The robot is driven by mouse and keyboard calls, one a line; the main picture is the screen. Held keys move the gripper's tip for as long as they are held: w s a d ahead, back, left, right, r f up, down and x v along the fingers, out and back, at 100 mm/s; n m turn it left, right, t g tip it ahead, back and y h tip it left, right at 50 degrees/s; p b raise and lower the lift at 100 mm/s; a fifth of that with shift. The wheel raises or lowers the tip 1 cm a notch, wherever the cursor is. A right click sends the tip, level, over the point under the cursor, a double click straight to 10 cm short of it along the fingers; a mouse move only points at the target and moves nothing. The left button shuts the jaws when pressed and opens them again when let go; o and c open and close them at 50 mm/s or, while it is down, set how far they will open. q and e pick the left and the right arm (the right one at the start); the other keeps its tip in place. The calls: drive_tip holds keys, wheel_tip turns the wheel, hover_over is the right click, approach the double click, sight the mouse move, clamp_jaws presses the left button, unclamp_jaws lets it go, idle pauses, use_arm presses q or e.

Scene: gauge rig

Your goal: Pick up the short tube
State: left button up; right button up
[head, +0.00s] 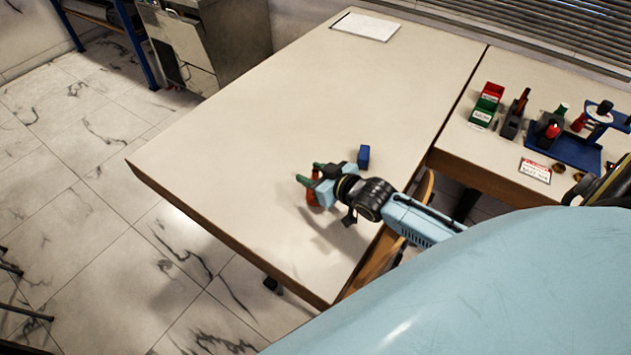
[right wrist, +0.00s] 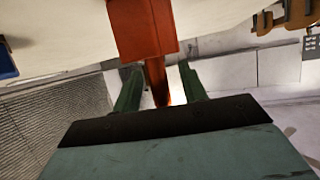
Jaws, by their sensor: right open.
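My right gripper (head: 311,173) is open low over the near part of the large table (head: 240,125). An orange-red piece (head: 313,196) is at its green fingers. In the right wrist view this piece (right wrist: 142,28) has a wide block-like part beyond the fingertips and a narrower part reaching between the open fingers (right wrist: 160,78). I see gaps on both sides of the narrower part. A small blue block (head: 363,156) stands on the table beside the gripper, and a blue thing shows at the left edge of the wrist view (right wrist: 6,60). I cannot tell for sure which piece is the short tube.
A white sheet (head: 365,26) lies at the table's far end. A second table at the right holds red and green bins (head: 487,105), a blue tray (head: 565,147) with parts, and a label card (head: 535,170). The large table's middle is clear.

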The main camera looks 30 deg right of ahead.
drive_tip(key=shift+w+a+f, duration=0.15)
drive_tip(key=shift+w, duration=0.3)
clamp_jaws()
